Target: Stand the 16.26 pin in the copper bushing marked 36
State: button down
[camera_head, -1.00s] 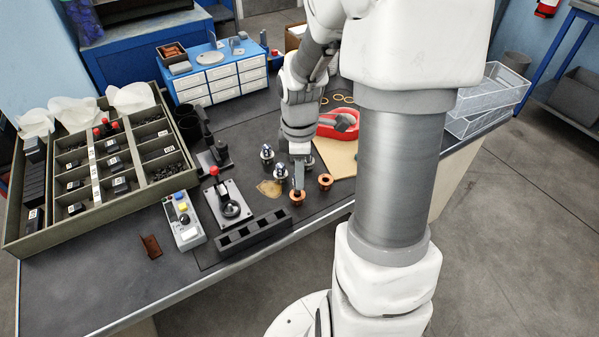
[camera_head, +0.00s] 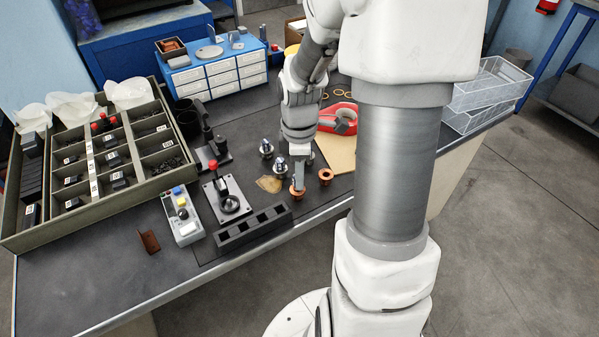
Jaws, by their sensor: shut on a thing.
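My gripper (camera_head: 298,180) points down over the bench, right above a copper bushing (camera_head: 297,195). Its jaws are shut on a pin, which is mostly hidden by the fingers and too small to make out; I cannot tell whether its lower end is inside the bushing. A second copper bushing (camera_head: 326,175) stands to the right, with its dark bore open at the top. The numbers on the bushings and on the pin are too small to read.
Two small metal pieces (camera_head: 266,148) stand just left of my gripper.

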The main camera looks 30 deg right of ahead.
jog(key=shift+f+b, duration=0.45)
jog(key=shift+f, duration=0.4)
jog(key=c, duration=0.6)
grip_release()
notch_tip(320, 180, up, 18)
jog(key=p, duration=0.5)
jog(key=shift+f, duration=0.25)
jog(key=shift+a, duration=0.1)
